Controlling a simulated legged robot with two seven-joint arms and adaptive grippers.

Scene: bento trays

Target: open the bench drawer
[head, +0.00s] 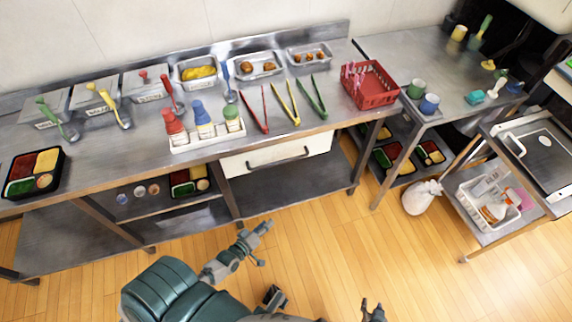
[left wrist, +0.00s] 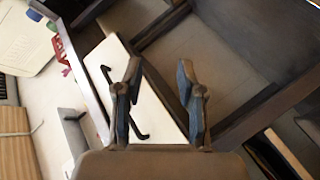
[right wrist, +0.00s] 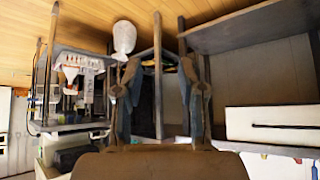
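The bench drawer (head: 236,164) has a white front with a dark bar handle (head: 278,157) and looks shut under the bench top. The drawer front (left wrist: 165,105) fills the middle of the left wrist view, with one finger partly covering its handle. My left gripper (head: 266,241) is open and empty, below and in front of the drawer, apart from the handle. My right gripper (head: 373,311) is open and empty at the bottom edge of the head view, farther from the drawer. The drawer (right wrist: 250,124) also shows at the right of the right wrist view.
The steel bench (head: 120,150) holds a bottle rack (head: 207,141), tongs, ladles and food pans above the drawer. A lower shelf (head: 290,190) lies beneath it. A white sack (head: 421,198) and a cart (head: 490,235) stand at right. The floor before the bench is clear.

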